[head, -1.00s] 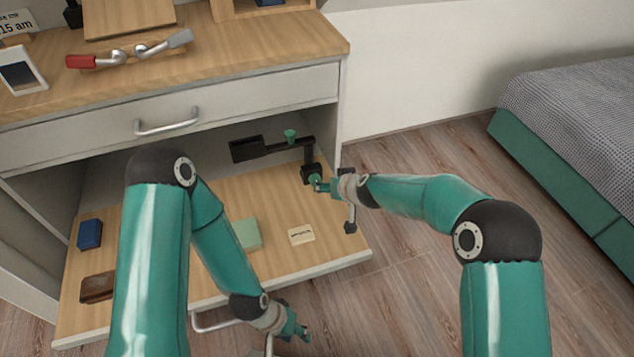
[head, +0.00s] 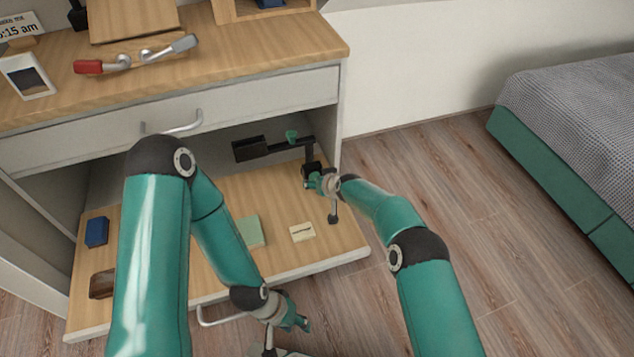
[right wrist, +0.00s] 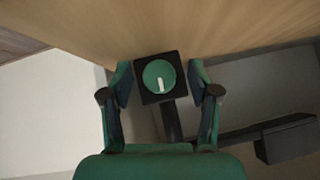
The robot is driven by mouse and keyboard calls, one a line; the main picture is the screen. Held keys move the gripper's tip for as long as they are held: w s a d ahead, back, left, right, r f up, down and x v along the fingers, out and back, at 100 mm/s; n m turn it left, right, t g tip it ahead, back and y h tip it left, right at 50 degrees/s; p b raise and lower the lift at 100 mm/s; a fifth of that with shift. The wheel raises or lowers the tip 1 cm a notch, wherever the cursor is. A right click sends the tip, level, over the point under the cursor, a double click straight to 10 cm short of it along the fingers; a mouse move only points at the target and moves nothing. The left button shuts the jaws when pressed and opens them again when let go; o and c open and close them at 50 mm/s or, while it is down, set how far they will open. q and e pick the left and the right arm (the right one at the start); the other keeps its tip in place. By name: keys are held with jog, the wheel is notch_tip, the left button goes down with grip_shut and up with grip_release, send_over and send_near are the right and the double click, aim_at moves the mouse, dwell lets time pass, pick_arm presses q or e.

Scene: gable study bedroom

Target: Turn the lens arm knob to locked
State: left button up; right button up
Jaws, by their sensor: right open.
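The black lens arm (head: 278,147) stands at the back right of the pulled-out wooden shelf. A small green piece (head: 292,136) sits on top of its bar. In the right wrist view, a round green knob (right wrist: 157,73) with a white mark sits on a black square block (right wrist: 143,97). The mark points towards the bottom of that picture. My right gripper (head: 316,182) is at the block; its open fingers stand on either side of the knob, apart from it. My left gripper (head: 303,324) is low, in front of the shelf's front edge; its jaw opening is unclear.
The wooden shelf (head: 185,290) also holds a blue box (head: 96,232), a brown object (head: 102,284), a green pad (head: 250,232) and a pale card (head: 302,232). A closed drawer (head: 240,103) is above. A bed (head: 580,120) stands right; the floor between is clear.

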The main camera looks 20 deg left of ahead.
jog(key=shift+c, duration=0.3)
jog(key=c, duration=1.1)
jog(key=b, duration=0.5)
jog(key=m+g+y+b, duration=0.1)
jog(key=b, duration=0.4)
jog(key=shift+w+d+f+y, duration=0.1)
jog(key=shift+d+f+y, duration=0.05)
jog(key=shift+f+y, duration=0.2)
jog(key=shift+r+b, duration=0.2)
jog(key=shift+b, duration=0.2)
jog(key=shift+r, duration=0.1)
jog(key=o, duration=1.2)
jog(key=shift+c, duration=0.2)
jog(key=shift+r, duration=0.1)
